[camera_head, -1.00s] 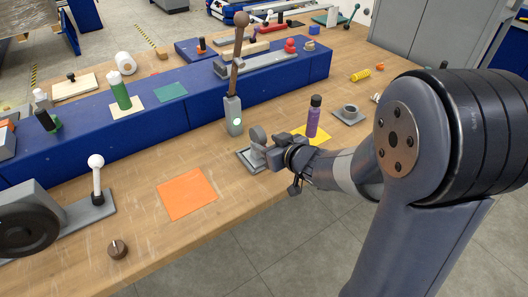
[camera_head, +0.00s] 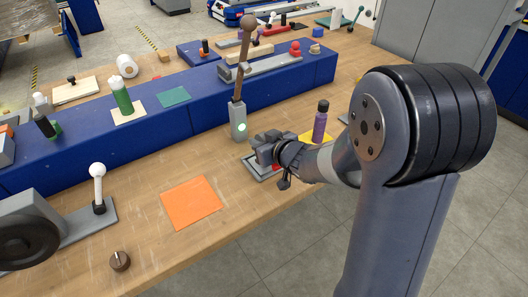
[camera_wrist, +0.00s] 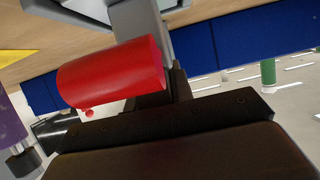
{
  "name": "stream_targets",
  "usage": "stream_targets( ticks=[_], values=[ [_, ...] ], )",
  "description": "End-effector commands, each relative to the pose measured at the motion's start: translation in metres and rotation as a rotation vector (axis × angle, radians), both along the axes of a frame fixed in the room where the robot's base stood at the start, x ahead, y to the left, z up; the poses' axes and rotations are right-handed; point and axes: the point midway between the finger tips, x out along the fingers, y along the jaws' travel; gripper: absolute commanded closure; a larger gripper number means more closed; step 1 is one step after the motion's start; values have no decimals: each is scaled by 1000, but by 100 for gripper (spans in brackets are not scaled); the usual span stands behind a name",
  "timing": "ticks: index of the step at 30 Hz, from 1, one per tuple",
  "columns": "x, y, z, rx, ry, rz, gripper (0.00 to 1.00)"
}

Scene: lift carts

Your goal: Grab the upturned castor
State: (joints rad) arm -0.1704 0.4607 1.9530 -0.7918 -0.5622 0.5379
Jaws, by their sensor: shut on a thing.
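The upturned castor shows in the wrist view as a red roller (camera_wrist: 110,75) with a grey bracket (camera_wrist: 140,18) above it in the picture. In the head view my gripper (camera_head: 264,148) covers most of it, with a little red showing below the jaws. My gripper is shut on the castor; a dark finger (camera_wrist: 180,82) stands at the roller's right end in the wrist view. A grey tray (camera_head: 256,168) lies on the wooden bench under the gripper. Whether the castor touches the tray is hidden.
A purple bottle (camera_head: 320,124) on a yellow mat (camera_head: 312,139) stands close to the right of my gripper. A grey post with a brown lever (camera_head: 238,118) stands just behind left. An orange mat (camera_head: 190,203) lies in front left. A long blue step (camera_head: 190,107) runs behind.

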Motion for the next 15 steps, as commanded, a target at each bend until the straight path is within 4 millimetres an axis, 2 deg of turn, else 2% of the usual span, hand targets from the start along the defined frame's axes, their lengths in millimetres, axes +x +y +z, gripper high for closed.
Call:
stream_targets(
  ticks=[5,15],
  values=[
    [0,0,0,0,0,0,100],
    [0,0,2,1,-2,0,100]
  ],
)
